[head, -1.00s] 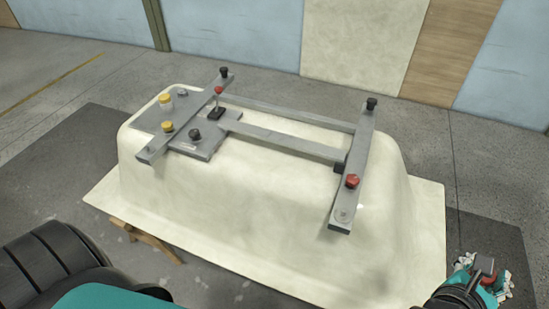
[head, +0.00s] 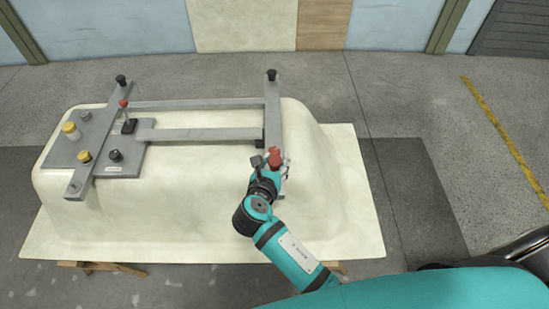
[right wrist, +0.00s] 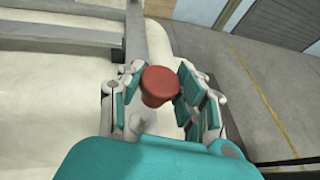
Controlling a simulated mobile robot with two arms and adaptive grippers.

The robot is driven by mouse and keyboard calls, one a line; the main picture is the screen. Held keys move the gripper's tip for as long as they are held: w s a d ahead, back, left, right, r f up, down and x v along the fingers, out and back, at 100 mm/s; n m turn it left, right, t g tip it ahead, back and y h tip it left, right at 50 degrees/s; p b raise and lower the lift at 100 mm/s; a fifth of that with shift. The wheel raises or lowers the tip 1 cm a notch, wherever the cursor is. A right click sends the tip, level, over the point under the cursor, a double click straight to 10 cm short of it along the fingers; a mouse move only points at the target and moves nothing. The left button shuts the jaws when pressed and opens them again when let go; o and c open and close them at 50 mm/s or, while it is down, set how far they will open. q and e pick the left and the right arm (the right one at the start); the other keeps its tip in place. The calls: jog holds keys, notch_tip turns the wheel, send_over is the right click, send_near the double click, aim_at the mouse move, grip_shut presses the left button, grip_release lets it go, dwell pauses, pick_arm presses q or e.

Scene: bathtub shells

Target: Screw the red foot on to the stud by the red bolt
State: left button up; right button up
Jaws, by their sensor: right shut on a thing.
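My right gripper (head: 273,169) is over the near end of the right-hand grey bar (head: 271,115) on the upturned tub shell. It is shut on the red foot (right wrist: 160,80), a round red knob with a wider top and a narrower part below. In the right wrist view the foot sits between the segmented teal and white fingers (right wrist: 158,98). In the head view red shows at the gripper (head: 275,158), where I cannot separate foot from red bolt. The stud is hidden by my gripper, so I cannot tell whether the foot touches it. My left gripper is out of view.
The cream shell (head: 200,205) carries a frame of grey bars. Black feet stand at the far bar ends (head: 271,75) (head: 121,79). A grey plate (head: 60,153) at left bears yellow knobs (head: 71,130) and a black knob (head: 115,155). Floor to the right is clear.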

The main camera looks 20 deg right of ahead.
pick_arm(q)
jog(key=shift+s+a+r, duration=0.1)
pick_arm(e)
jog(key=shift+r+p, duration=0.15)
jog(key=shift+p, duration=0.65)
notch_tip(320, 180, down, 2)
jog(key=shift+s+f+b, duration=0.1)
jog(key=shift+f+b, duration=0.05)
jog(key=shift+b, duration=0.65)
jog(key=shift+f+b, duration=0.95)
jog(key=shift+f, duration=0.95)
pick_arm(q)
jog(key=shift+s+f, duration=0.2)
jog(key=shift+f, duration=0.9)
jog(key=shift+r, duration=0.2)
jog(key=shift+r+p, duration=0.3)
jog(key=shift+p, duration=0.2)
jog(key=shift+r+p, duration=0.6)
